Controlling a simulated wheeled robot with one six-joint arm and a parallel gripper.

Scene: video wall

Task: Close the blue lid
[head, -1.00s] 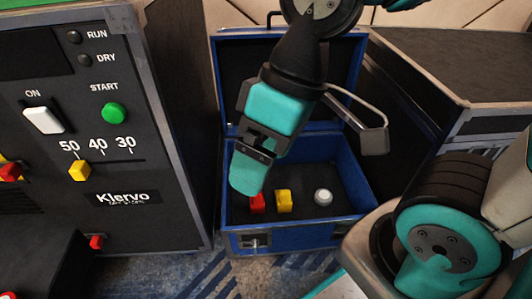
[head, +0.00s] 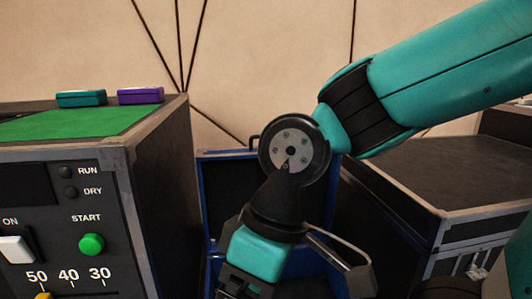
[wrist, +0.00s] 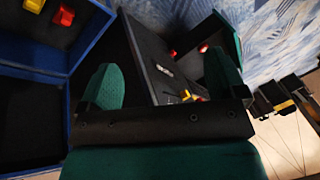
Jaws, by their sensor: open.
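The blue lid (head: 204,215) stands open and upright at the back of the blue case, with a dark inner face. My arm hides much of it in the head view. My gripper (wrist: 162,65) is open, with nothing between its two teal fingers. In the head view my gripper's body is in front of the lid and its fingertips are cut off by the bottom edge. In the wrist view the case's blue wall (wrist: 92,38) and the lid's dark inner face (wrist: 30,120) are to the left of the fingers.
A yellow block (wrist: 34,5) and a red block (wrist: 64,16) lie in the case. A control cabinet (head: 160,190) with a green top stands left of it. A dark flight case (head: 450,175) stands on the right. Patterned carpet (wrist: 280,35) shows in the wrist view.

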